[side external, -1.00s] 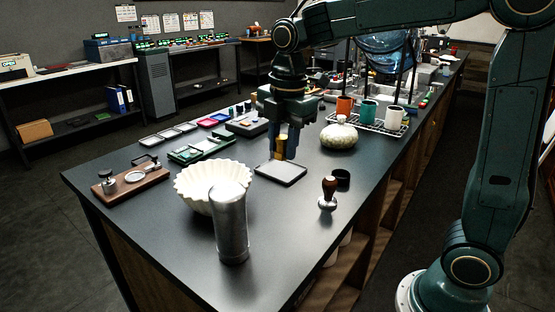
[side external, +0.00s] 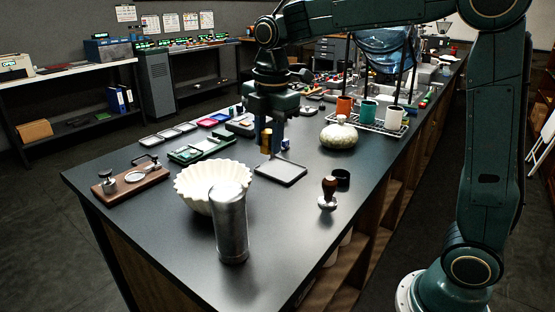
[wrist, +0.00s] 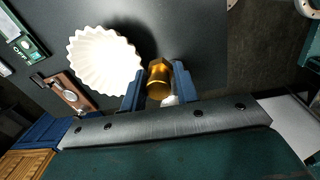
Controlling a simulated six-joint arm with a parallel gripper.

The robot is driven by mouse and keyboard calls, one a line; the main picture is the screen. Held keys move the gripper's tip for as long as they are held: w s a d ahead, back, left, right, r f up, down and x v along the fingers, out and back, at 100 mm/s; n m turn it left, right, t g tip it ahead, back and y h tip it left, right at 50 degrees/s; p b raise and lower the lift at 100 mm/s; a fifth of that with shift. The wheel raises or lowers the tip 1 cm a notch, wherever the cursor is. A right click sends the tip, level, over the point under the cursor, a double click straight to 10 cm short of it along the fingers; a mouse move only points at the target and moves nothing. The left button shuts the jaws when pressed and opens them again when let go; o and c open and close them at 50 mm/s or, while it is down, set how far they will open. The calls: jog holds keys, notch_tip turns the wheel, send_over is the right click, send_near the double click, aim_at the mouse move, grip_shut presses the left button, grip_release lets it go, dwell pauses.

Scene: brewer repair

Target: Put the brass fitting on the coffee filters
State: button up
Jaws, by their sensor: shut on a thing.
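The brass fitting (wrist: 159,78) is a gold-coloured cylinder between the two blue fingers of my gripper (wrist: 157,84) in the wrist view. My gripper is shut on it. In the side view my gripper (side external: 270,147) points down above the dark counter, behind and to the right of the coffee filters (side external: 202,180). The filters are a white, fluted, bowl-shaped stack. They also show in the wrist view (wrist: 103,62), left of the held fitting and apart from it. In the side view a metal cylinder hides part of their front right.
The tall metal cylinder (side external: 232,228) stands in front of the filters. A wooden-handled tamper (side external: 328,193) and a round pale jar (side external: 339,136) stand further right. A wooden board (side external: 131,181) lies left.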

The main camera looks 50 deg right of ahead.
send_over(213, 176)
jog(key=s, duration=0.2)
notch_tip(213, 176, down, 3)
jog(key=shift+w+a+f+m, duration=0.1)
jog(key=shift+w+m, duration=0.3)
jog(key=shift+w, duration=0.45)
jog(key=shift+f, duration=4)
jog(key=shift+f, duration=0.15)
jog(key=o, duration=1)
